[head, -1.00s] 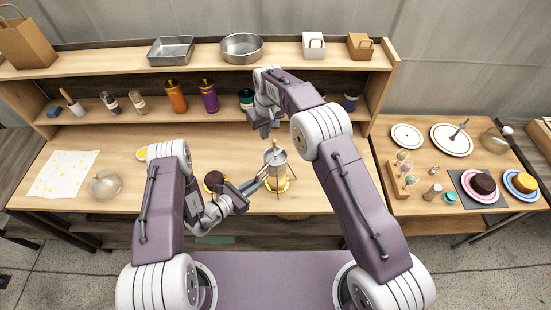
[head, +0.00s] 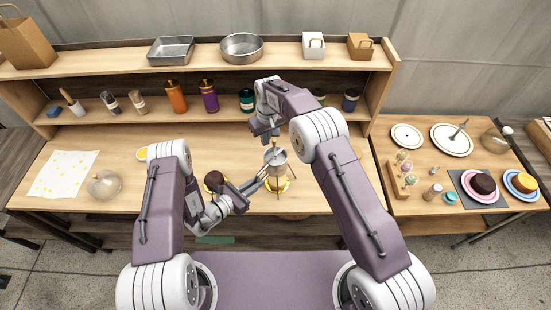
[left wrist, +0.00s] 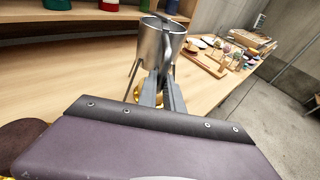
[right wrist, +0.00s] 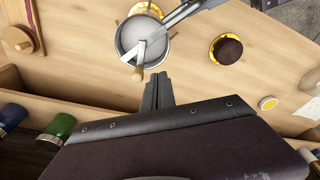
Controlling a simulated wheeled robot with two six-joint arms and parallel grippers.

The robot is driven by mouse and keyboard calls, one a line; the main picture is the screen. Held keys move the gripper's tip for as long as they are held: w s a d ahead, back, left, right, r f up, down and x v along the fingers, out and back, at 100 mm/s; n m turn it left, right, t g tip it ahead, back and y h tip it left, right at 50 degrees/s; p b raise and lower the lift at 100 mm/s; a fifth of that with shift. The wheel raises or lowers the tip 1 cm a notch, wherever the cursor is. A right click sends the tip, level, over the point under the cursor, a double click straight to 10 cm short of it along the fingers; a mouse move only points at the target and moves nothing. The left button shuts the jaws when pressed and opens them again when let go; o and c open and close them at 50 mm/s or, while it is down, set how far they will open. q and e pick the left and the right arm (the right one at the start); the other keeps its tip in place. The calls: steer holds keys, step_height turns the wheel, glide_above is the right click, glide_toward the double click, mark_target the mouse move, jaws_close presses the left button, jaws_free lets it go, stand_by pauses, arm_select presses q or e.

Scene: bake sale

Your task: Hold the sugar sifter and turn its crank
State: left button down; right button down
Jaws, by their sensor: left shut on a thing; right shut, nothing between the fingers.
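The metal sugar sifter (head: 275,157) is an open round cup, held upright above a yellow-rimmed round thing (head: 279,184) on the table. My left gripper (head: 264,176) is shut on the sifter's handle side; its fingers also show in the left wrist view (left wrist: 161,92), against the cup (left wrist: 160,45). In the right wrist view, the crank (right wrist: 140,52) crosses the cup's mouth and ends in a wooden knob (right wrist: 138,74). My right gripper (right wrist: 157,92) is shut and empty, close to the knob but apart from it in that picture.
A dark round cake (head: 214,181) stands left of the sifter, near my left gripper. Behind, a shelf holds several bottles, including an orange one (head: 176,97) and a green one (head: 247,99). A side table at right carries plates and cakes (head: 483,184).

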steer(key=shift+w+d, duration=0.5)
steer(key=shift+d, duration=0.1)
steer(key=shift+s+d, duration=0.2)
steer(key=shift+d, duration=0.55)
steer(key=shift+s+d, duration=0.2)
steer(key=shift+d, duration=0.45)
